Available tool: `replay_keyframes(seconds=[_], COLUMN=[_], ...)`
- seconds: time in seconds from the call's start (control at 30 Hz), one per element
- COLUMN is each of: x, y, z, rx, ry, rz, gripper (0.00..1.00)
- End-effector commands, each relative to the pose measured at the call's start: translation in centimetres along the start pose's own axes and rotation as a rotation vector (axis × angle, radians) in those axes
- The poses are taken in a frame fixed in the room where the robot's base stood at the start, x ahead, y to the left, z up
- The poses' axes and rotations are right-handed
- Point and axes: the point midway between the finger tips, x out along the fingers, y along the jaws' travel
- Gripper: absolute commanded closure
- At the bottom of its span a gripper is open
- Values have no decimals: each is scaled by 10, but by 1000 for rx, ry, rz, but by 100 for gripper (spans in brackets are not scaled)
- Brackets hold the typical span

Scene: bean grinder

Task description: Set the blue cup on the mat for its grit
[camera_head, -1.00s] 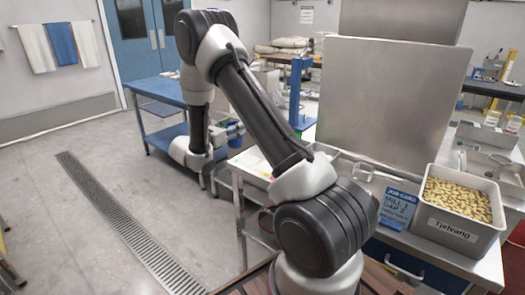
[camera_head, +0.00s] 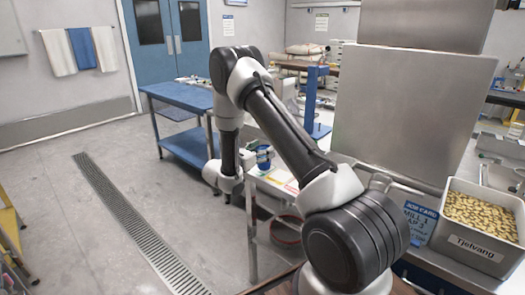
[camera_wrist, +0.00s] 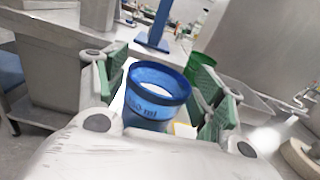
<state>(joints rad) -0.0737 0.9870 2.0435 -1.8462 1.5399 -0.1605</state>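The blue cup (camera_wrist: 155,98) is upright between the green-padded fingers of my gripper (camera_wrist: 160,95) in the wrist view, with both pads close against its sides. It has a volume mark on its front and a pale inside. In the head view the cup (camera_head: 264,160) is held at the end of my arm, near the left end of the worktable. A white sheet with coloured strips (camera_head: 283,182) lies on the table beside it; its mat markings are too small to read. A green cup (camera_wrist: 203,76) stands partly hidden behind the right finger.
A blue job card (camera_head: 420,222) reads mill 1, gap 3. A bin labelled Tjelvang (camera_head: 476,247) holds beans at the right. A tall metal panel (camera_head: 405,115) and a blue stand (camera_head: 311,95) rise behind the worktable. A blue cart (camera_head: 180,97) stands at the left.

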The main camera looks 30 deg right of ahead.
Motion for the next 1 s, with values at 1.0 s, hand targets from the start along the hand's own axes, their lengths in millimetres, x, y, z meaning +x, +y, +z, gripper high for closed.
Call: replay_keyframes(seconds=[1.0], x=[-111], y=[0], z=[3], rx=[0], ry=[0], rz=[2], gripper=[19])
